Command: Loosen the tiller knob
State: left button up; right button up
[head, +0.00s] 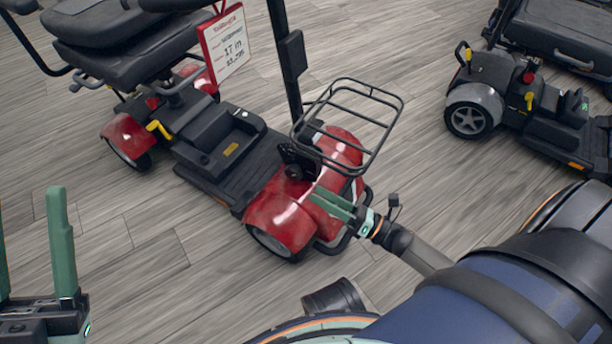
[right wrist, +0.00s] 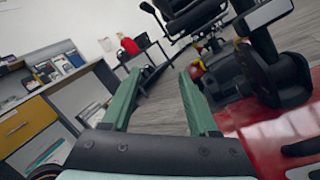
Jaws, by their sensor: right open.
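The red scooter (head: 285,215) stands in the middle of the head view, its black tiller post (head: 285,65) rising behind the front basket. A dark round knob (head: 293,172) shows at the tiller's foot; the large black round part at right in the right wrist view (right wrist: 272,78) seems to be the same area. My right gripper (head: 315,193) is over the red front fender, short of the knob. In the right wrist view its green fingers (right wrist: 160,75) are apart and empty, with the tiller parts to their right. My left gripper (head: 28,205) is open and empty at lower left.
The wire basket (head: 352,118) overhangs the scooter's front, close above my right gripper. A price sign (head: 225,43) hangs by the seat. A grey scooter (head: 480,105) stands at right. A desk (right wrist: 35,120) shows in the right wrist view. Floor at left is clear.

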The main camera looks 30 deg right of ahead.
jog(key=w+a+r+m+y+p, duration=0.1)
jog(key=a+r+m, duration=0.3)
jog(key=r, duration=0.6)
jog(key=shift+a+m+t, duration=0.3)
jog(key=shift+a+m, duration=0.1)
